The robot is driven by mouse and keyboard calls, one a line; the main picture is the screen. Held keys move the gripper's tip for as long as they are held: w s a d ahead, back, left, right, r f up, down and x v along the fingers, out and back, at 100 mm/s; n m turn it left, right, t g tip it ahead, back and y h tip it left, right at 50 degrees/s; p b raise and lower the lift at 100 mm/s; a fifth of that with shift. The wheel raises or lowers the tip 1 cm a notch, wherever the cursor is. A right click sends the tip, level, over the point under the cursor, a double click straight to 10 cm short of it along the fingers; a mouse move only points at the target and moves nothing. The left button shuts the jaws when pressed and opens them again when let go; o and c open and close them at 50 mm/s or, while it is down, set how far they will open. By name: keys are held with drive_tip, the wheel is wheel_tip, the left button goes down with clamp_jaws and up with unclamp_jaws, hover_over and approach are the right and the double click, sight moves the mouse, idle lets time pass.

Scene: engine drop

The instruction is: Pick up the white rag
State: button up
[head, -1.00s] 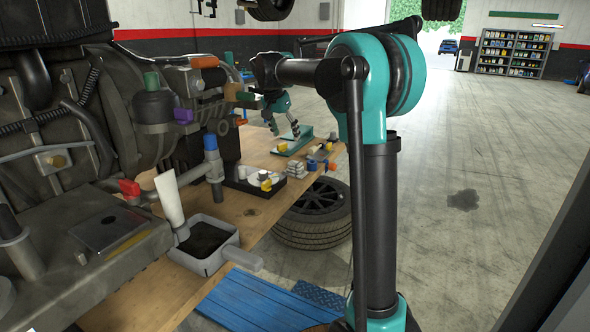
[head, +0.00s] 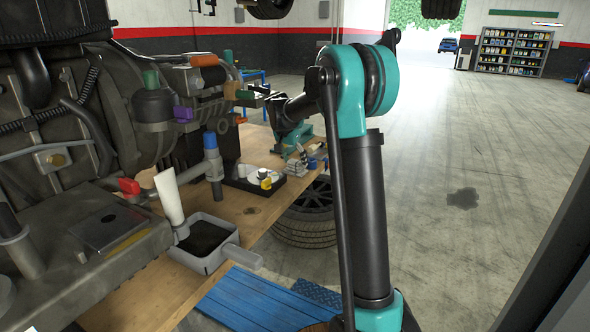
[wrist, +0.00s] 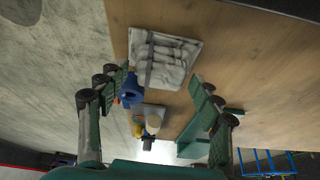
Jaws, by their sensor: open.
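The white rag (wrist: 162,58) lies folded on the wooden tabletop, with grey folds across it, in the upper middle of the wrist view. In the head view a small pale folded shape that looks like it (head: 294,169) is on the table's far right part. My gripper (wrist: 158,82) is open and empty, with one finger to each side in the wrist view and the rag seen beyond and between the fingertips. I see no contact with the rag. In the head view my gripper (head: 293,148) is small, low over the table and partly hidden by my wrist.
A blue and yellow item (wrist: 134,100) lies close to the rag, near the left finger. A teal part (wrist: 196,134) is near the right finger. The engine (head: 70,130) fills the left, with a grey oil tray (head: 225,262) on the table. A tyre (head: 305,225) stands below the table edge.

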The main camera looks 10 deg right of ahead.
sight(295, 161)
drive_tip(key=shift+w+d+f, duration=0.15)
drive_tip(key=shift+w+f, duration=0.05)
drive_tip(key=shift+f, duration=0.4)
drive_tip(key=c, duration=1.3)
drive_tip(key=shift+o, duration=0.2)
drive_tip(key=shift+r, duration=0.1)
wheel_tip(295, 161, up, 20)
